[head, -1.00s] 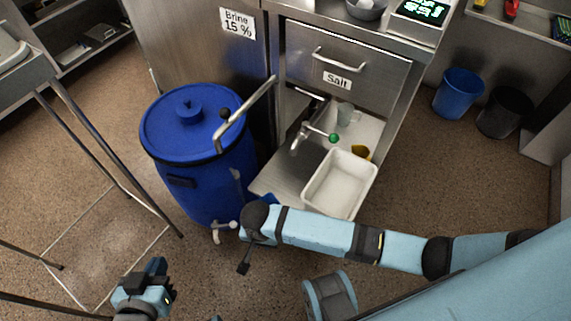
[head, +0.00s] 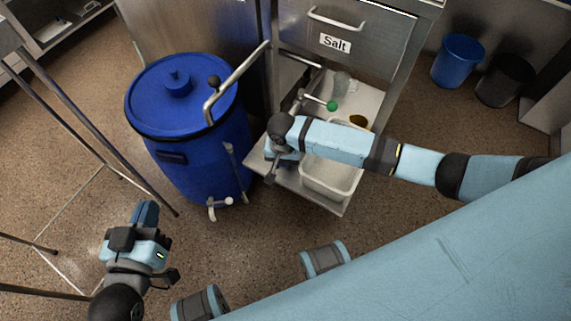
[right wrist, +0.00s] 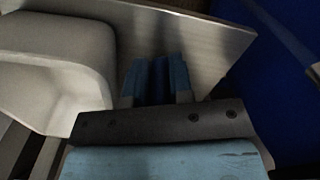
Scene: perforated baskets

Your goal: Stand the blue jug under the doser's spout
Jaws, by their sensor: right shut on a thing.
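The salt doser is the steel cabinet marked Salt (head: 335,43). Its lever has a green knob (head: 332,105) above the low steel shelf (head: 330,203); the spout is partly hidden by my right arm. My right gripper (head: 271,172) is over the left part of this shelf. In the right wrist view its fingers (right wrist: 156,82) are closed on a dark blue part, seemingly of the blue jug (right wrist: 158,78). The rest of the jug is hidden, so I cannot tell whether it touches the shelf. My left gripper (head: 146,214) is low at the left, holding nothing visible.
The blue barrel (head: 190,130) with a tap stands close left. Two bins (head: 457,62) stand at the right.

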